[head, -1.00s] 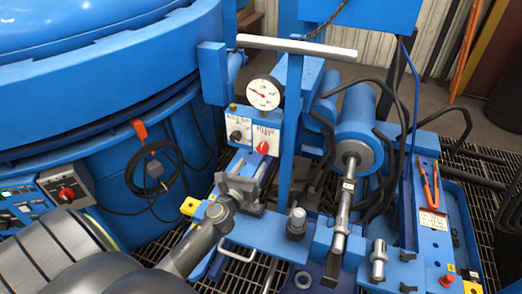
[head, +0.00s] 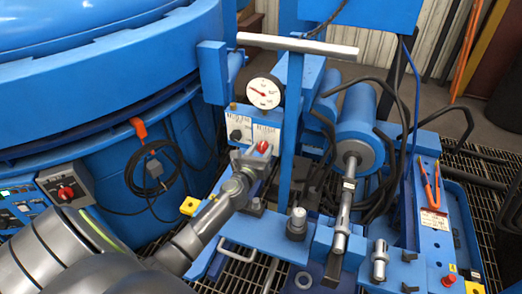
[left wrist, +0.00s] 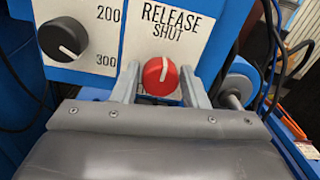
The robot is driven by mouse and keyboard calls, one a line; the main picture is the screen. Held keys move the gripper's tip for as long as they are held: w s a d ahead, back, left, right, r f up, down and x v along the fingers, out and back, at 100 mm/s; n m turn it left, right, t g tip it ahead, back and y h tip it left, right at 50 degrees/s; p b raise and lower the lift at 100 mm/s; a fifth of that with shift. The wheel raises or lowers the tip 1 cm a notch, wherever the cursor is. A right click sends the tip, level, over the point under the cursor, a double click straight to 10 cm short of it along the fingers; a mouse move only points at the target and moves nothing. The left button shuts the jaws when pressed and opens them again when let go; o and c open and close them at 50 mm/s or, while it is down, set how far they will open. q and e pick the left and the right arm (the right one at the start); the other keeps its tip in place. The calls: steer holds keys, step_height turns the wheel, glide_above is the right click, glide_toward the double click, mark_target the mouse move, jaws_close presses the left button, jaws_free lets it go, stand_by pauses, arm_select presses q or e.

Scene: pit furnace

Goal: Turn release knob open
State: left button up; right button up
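The red release knob (head: 263,147) sits on a white plate below the round gauge. In the left wrist view the red knob (left wrist: 160,76) has its white pointer line upright, tilted slightly right, beneath the words RELEASE SHUT. My left gripper (head: 253,157) is at the knob, its fingers apart. In the left wrist view one finger is on each side of the knob, with little gap; I cannot tell whether they touch it. The lower part of the plate is hidden behind the gripper. My right gripper is not in view.
A black knob (left wrist: 62,39) with a numbered scale is just left of the release plate. The pressure gauge (head: 264,93) is above. A blue post with a white crossbar (head: 297,46) stands close to the right. A blue cylinder (head: 358,130) and black hoses lie beyond it.

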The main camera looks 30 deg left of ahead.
arm_select(q)
steer(key=c, duration=0.6)
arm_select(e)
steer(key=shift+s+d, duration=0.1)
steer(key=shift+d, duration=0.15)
